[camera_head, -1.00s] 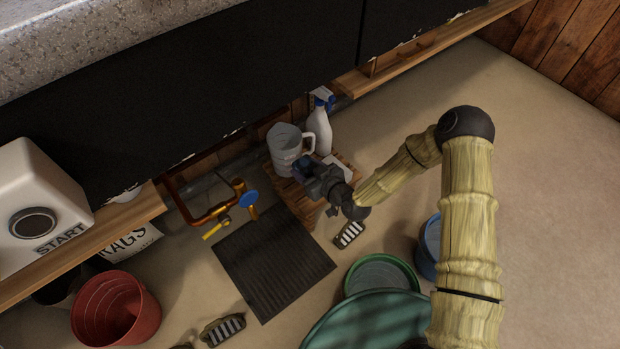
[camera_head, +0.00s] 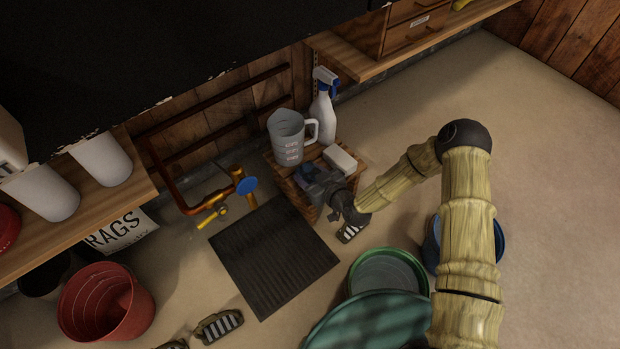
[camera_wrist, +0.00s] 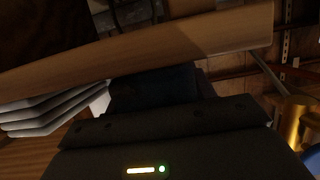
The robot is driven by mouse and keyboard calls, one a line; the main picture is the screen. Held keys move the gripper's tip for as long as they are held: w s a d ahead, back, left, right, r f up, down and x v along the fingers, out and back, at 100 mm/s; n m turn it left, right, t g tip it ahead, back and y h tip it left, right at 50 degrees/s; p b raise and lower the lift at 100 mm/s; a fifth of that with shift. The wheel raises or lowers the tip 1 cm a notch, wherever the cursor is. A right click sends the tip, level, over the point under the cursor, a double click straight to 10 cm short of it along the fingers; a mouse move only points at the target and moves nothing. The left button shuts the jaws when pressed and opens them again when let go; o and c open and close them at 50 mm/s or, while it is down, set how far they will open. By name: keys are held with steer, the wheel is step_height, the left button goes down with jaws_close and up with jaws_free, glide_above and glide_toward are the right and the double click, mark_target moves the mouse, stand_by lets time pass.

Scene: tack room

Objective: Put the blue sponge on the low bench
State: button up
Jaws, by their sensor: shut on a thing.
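The low bench (camera_head: 289,184) is a small slatted wooden stand on the floor, near the wall. The blue sponge (camera_head: 305,171) shows as a small dark blue patch at the tip of my gripper (camera_head: 312,178). My gripper is shut on it, at the front part of the bench top. In the wrist view the dark blue sponge (camera_wrist: 155,88) sits beyond the dark gripper body, and its lower part is hidden. I cannot tell whether the sponge touches the slats.
On the bench stand a grey measuring jug (camera_head: 286,140), a white spray bottle (camera_head: 323,112) and a white block (camera_head: 340,158). Copper pipes with a blue valve handle (camera_head: 246,186) are to the left. A black mat (camera_head: 272,255) and green tubs (camera_head: 388,273) lie in front.

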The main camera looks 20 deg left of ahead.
steer(key=shift+f, duration=0.25)
steer(key=o, duration=0.8)
steer(key=shift+c, duration=0.2)
steer(key=shift+r, duration=0.15)
steer(key=shift+r, duration=0.2)
steer(key=p+v, duration=0.6)
steer(key=v, duration=0.6)
steer(key=shift+d+f, duration=0.1)
